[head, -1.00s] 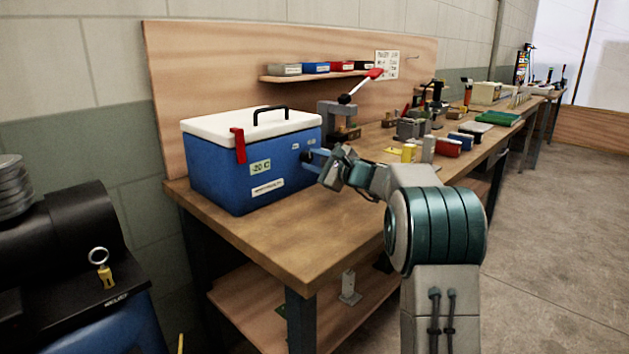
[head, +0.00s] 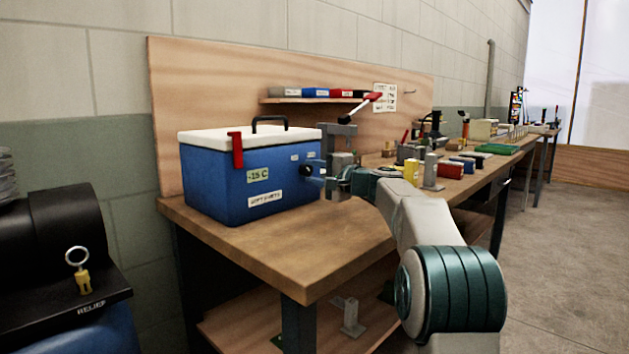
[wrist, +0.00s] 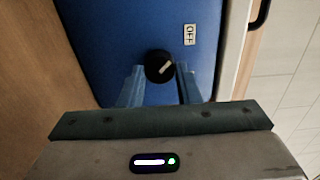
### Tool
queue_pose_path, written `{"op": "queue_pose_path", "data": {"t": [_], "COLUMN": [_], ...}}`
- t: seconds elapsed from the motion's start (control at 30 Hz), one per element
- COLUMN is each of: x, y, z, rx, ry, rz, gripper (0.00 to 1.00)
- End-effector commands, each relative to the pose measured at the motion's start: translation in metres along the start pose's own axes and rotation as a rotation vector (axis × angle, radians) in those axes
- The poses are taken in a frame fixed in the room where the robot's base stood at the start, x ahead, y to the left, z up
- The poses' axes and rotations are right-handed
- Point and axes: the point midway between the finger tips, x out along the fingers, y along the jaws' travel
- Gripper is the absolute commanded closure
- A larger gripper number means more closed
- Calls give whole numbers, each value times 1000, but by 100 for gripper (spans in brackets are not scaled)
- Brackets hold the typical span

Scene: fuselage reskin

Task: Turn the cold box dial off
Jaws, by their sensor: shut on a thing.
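The cold box (head: 220,190) is blue with a white lid and stands on the near left end of the workbench. Its front sign (head: 258,175) reads "-15 C". The black dial (wrist: 158,66) is on its side panel and also shows in the head view (head: 306,170). A pale line on the dial slants toward the upper right in the wrist view. A white "OFF" label (wrist: 190,34) sits above and right of the dial. My gripper (wrist: 160,75) is shut on the dial, one finger on each side. It also shows in the head view (head: 314,177).
The red latch (head: 237,149) hangs on the box front. A press with a red-tipped lever (head: 342,130) stands close behind my gripper. The bench top (head: 290,238) is clear in front of the box. A black machine with a padlock (head: 83,283) is at the left.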

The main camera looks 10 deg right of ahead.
Motion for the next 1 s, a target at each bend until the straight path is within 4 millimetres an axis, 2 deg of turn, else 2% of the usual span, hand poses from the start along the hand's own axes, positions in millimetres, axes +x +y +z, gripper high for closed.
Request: {"op": "queue_pose_path", "data": {"t": [0.53,0.57,0.6,0.63,1.0], "x": [1,1,1,1,-5], "y": [2,2,2,2,0], "z": [2,2,1,1,-1], "rx": [-25,-25,-25,-25,-24], "ry": [-5,-5,-5,-5,1], "rz": [3,3,3,3,1], "gripper": [93,65,53,48,48]}}
